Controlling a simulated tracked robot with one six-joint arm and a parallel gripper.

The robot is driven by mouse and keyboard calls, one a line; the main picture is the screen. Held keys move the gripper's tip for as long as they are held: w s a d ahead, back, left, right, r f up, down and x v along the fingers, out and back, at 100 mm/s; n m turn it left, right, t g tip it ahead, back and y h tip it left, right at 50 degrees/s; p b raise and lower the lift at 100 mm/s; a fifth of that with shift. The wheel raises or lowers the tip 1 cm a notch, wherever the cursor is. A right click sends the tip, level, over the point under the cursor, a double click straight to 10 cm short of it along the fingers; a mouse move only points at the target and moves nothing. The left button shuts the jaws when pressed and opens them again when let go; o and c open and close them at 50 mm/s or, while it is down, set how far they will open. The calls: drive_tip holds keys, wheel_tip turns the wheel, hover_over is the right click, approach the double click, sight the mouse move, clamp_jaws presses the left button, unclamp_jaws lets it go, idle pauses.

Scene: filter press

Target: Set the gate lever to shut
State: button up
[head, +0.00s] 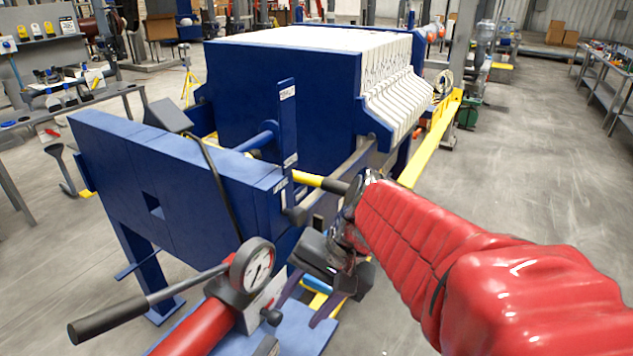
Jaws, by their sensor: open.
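A yellow lever with a black grip (308,180), which looks like the gate lever, sticks out roughly level to the right from the blue upright plate (287,130) on the press frame. Small white labels on the plate are too small to read. The lever's grip end is close to my wrist, and I cannot tell whether they touch. My gripper (306,300) hangs below and in front of the lever, fingers pointing down toward the front. Its dark fingers are spread apart with nothing seen between them. My red-sleeved arm reaches in from the lower right.
A pressure gauge (252,265) and a black-gripped pump handle (108,314) on a red cylinder (205,328) stand close at the lower left. The blue press (285,85) with white plates (395,95) is behind. A yellow rail (432,135) runs along its right side. Floor at right is clear.

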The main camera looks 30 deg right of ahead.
drive_tip(key=w+d+r+m+t+y, duration=0.1)
drive_tip(key=d+m+t, duration=0.3)
drive_tip(key=d, duration=0.5)
drive_tip(key=w+d+r+m+t+y, duration=0.2)
drive_tip(key=w+d+r+m+t, duration=0.1)
drive_tip(key=d+m, duration=0.5)
drive_tip(key=w+d+r+m+t+y, duration=0.1)
drive_tip(key=d+m+t, duration=0.5)
drive_tip(key=d, duration=0.6)
drive_tip(key=shift+w+r+y, duration=0.3)
drive_tip(key=shift+w+r, duration=0.15)
drive_tip(key=shift+w, duration=0.35)
drive_tip(key=shift+a, duration=0.1)
drive_tip(key=x, duration=1.3)
drive_tip(key=shift+w+a, duration=0.25)
drive_tip(key=shift+w, duration=0.05)
clamp_jaws()
